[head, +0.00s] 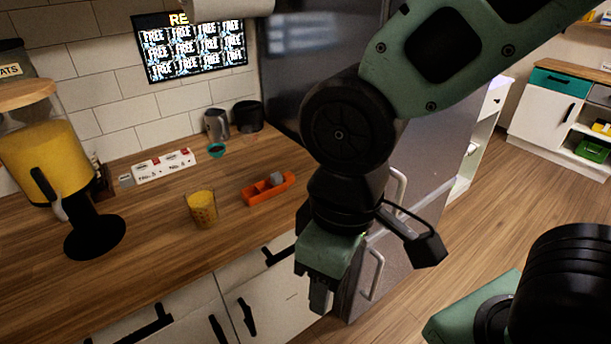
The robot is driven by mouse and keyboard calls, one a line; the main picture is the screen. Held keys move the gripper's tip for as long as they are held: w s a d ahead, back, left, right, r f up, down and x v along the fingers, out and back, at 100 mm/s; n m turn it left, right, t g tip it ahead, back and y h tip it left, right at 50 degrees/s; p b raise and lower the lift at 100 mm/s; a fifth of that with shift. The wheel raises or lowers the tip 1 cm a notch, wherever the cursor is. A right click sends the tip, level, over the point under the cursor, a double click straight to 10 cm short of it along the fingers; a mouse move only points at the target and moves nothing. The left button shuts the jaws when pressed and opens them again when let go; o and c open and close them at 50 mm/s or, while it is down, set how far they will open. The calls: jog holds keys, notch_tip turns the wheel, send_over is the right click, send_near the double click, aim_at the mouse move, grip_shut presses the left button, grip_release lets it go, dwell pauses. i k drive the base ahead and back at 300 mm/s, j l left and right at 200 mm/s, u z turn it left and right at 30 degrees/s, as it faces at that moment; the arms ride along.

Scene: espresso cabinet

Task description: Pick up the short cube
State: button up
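A small grey block (277,179) sits in an orange tray (262,197) on the wooden counter. Another small grey block (126,180) is at the left end of the white labelled box by the wall. I cannot tell from this view which one is the short cube. My gripper (320,298) points down in front of the counter edge, right of and nearer than the orange tray, apart from both blocks. Its fingers are seen small and partly overlapping, so their opening is unclear. I see nothing held in it.
A glass with yellow contents (201,208) stands left of the tray. A dispenser (45,165) with yellow contents stands at the left. Metal and black cups (248,116), a teal-rimmed cup (217,150) and the white box (164,166) are near the wall. The front counter is clear.

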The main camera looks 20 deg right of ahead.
aim_at(276, 178)
jog(key=i+j+z, duration=0.1)
jog(key=z, duration=0.3)
jog(key=i+j+z, duration=0.1)
jog(key=z, duration=0.3)
jog(key=i+j+z, duration=0.1)
jog(key=z, duration=0.3)
